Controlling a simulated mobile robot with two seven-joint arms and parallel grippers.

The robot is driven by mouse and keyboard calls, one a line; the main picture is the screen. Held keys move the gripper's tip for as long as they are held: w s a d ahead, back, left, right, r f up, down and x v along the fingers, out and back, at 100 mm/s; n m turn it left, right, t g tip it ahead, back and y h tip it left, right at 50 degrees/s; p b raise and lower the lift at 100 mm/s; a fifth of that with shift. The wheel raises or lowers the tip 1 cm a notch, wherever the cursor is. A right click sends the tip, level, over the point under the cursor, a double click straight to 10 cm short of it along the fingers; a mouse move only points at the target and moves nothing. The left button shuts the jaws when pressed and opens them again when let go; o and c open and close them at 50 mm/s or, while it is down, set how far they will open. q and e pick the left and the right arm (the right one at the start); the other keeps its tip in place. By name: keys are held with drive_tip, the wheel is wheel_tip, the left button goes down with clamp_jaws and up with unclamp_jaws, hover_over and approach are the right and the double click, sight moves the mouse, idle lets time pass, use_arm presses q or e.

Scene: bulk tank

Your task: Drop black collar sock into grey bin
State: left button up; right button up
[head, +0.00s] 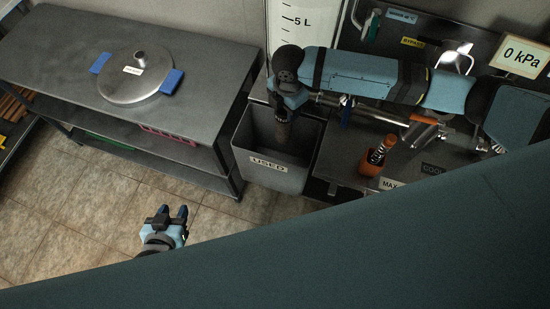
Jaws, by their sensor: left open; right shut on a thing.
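The grey bin (284,178), labelled USED, stands open on the floor between the shelf table and the equipment bench. My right gripper (283,103) is over the bin's opening, pointing down and shut on the black collar sock (283,132). My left gripper (172,214) is open and empty, low in front of the shelf table, to the left of the bin.
A grey shelf table (60,75) at left carries a round metal lid (136,75) with blue handles. At right, an orange bottle (378,157) stands on the bench beneath my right arm. A 0 kPa sign (522,55) is behind. Tiled floor (70,195) is clear at left.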

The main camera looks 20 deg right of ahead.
wheel_tip(320, 180, down, 3)
drive_tip(key=shift+r+b, duration=0.2)
drive_tip(key=shift+b, duration=0.85)
drive_tip(key=shift+r, duration=0.1)
use_arm(q)
wheel_tip(320, 180, down, 3)
drive_tip(key=shift+d+r, duration=0.1)
drive_tip(key=shift+r, duration=0.05)
use_arm(e)
drive_tip(key=o, duration=1.2)
use_arm(q)
drive_tip(key=shift+r+p, duration=0.2)
drive_tip(key=shift+p, duration=0.15)
use_arm(e)
wheel_tip(320, 180, up, 14)
